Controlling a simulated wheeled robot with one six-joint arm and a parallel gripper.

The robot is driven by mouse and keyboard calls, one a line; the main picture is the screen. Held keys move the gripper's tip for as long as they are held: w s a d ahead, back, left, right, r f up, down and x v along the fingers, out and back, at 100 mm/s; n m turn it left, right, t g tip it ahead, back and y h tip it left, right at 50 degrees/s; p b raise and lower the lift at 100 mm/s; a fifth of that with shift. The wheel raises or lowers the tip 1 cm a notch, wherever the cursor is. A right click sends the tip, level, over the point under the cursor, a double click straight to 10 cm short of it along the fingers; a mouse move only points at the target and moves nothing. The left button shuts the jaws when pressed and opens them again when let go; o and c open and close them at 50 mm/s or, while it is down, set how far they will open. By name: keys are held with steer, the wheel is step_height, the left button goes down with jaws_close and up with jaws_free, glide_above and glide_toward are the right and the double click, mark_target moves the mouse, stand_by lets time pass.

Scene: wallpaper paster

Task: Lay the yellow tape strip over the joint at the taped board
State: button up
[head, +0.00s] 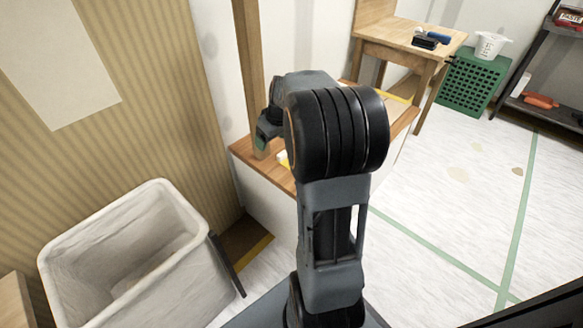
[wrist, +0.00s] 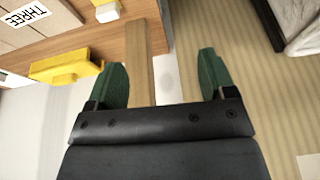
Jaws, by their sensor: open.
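My gripper (wrist: 162,78) is open, with dark green fingertips apart and nothing held between them. In the head view my gripper (head: 264,135) is at the left end of the wooden bench, beside an upright wooden post (head: 247,60). In the wrist view a pale wooden length (wrist: 139,65) and a white patch (wrist: 167,75) show between the fingers. A yellow piece with a raised block (wrist: 66,66), possibly the tape strip, lies left of the fingers, apart from them. I cannot tell which surface is the taped board, and its joint is not clear.
The bench top (head: 245,150) is partly hidden by my arm. A small yellow and white block (head: 284,159) sits on it. A grey-white bin (head: 190,270) stands at lower left. A wooden table (head: 455,42) and green crate (head: 474,82) stand at back right. The right floor is open.

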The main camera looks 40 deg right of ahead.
steer(key=b, duration=0.2)
glide_toward(282, 153)
steer(key=shift+t, duration=0.3)
steer(key=x, duration=0.2)
steer(key=b+x, duration=0.1)
steer(key=x, duration=0.1)
steer(key=shift+s+f+b, duration=0.15)
steer(key=shift+s+b, duration=0.15)
steer(key=shift+s, duration=0.05)
steer(key=shift+b+x, duration=1.4)
steer(key=shift+x, duration=1.7)
steer(key=shift+c, duration=0.3)
